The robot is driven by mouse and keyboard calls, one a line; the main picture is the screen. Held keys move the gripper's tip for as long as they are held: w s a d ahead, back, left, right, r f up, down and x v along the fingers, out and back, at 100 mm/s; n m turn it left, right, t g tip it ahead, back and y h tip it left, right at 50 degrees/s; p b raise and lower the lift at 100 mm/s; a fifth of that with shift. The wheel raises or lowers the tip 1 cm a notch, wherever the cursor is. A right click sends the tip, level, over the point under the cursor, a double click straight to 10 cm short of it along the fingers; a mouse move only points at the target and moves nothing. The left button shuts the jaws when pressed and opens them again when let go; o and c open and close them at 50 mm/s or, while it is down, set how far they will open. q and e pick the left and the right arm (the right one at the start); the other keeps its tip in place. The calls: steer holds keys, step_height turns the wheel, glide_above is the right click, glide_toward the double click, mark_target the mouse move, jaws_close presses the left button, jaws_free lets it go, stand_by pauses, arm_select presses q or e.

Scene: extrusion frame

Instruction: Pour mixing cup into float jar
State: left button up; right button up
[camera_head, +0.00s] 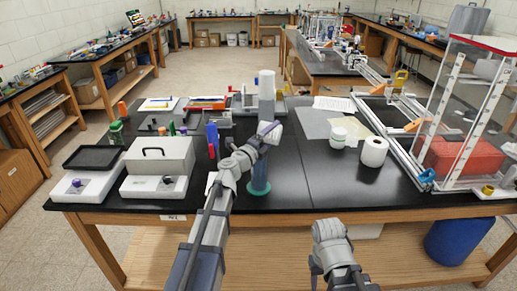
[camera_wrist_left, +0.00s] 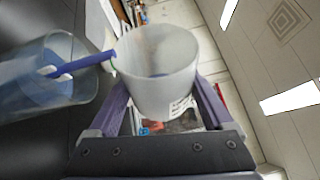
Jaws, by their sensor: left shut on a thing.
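My left gripper (camera_head: 268,134) is shut on the mixing cup (camera_wrist_left: 157,75), a whitish translucent cup held between the two fingers. The wrist picture is turned on its side, with the table to the left and the ceiling to the right. The cup's mouth faces the wrist camera; its contents cannot be made out. The float jar (camera_head: 260,186), clear with a blue-green tint, stands on the table below my left gripper. In the wrist view the jar (camera_wrist_left: 45,80) is left of the cup, apart from it. My right gripper (camera_head: 330,232) is low at the front; its fingertips are not clear.
A tall white cylinder (camera_head: 267,82) stands behind the left gripper. A grey box-topped balance (camera_head: 155,186) and other bench gear are at left. A white roll (camera_head: 374,151) and a small white jar (camera_head: 338,138) are at right. A blue rod (camera_wrist_left: 80,64) shows beside the cup.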

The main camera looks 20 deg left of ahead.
arm_select(q)
steer(key=shift+a+r+n+t, duration=0.2)
steer(key=shift+r+n+t, duration=0.15)
steer(key=shift+n, duration=0.45)
stand_by(0.4)
